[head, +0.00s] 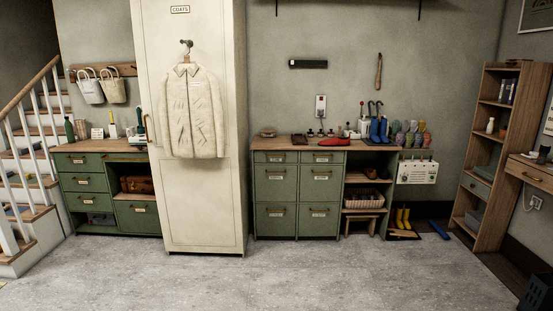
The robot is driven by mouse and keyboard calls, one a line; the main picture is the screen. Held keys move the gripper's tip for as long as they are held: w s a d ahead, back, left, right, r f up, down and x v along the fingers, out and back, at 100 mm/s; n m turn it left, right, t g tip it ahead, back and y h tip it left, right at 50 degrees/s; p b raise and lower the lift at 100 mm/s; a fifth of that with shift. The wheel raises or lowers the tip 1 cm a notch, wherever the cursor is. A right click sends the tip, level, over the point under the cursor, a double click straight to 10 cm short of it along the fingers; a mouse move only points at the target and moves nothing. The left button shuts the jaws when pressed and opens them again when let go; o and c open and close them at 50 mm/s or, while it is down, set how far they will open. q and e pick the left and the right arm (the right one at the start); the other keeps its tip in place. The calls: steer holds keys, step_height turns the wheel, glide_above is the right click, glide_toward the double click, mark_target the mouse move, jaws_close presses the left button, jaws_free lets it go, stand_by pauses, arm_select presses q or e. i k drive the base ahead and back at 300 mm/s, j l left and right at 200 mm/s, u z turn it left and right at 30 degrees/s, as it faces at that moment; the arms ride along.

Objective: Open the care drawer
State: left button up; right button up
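Two green benches with labelled drawers stand along the wall. The left bench (111,162) has a column of drawers at its left and more drawers beside it. The right bench (298,147) has two columns of drawers with brass-coloured handles, among them an upper left drawer (275,184) and an upper right drawer (322,184). All these drawer fronts look shut. The small labels are too small to read, so I cannot tell which is the care drawer. Neither of my grippers is in view.
A tall cream cupboard (205,205) labelled COATS, with a jacket (192,115) hung on it, stands between the benches. Stairs (28,180) are at left, a bookshelf (482,185) at right.

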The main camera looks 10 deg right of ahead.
mark_target(260, 157)
steer(key=i+l+z, duration=0.1)
steer(key=i+z, duration=0.3)
steer(key=i, duration=0.65)
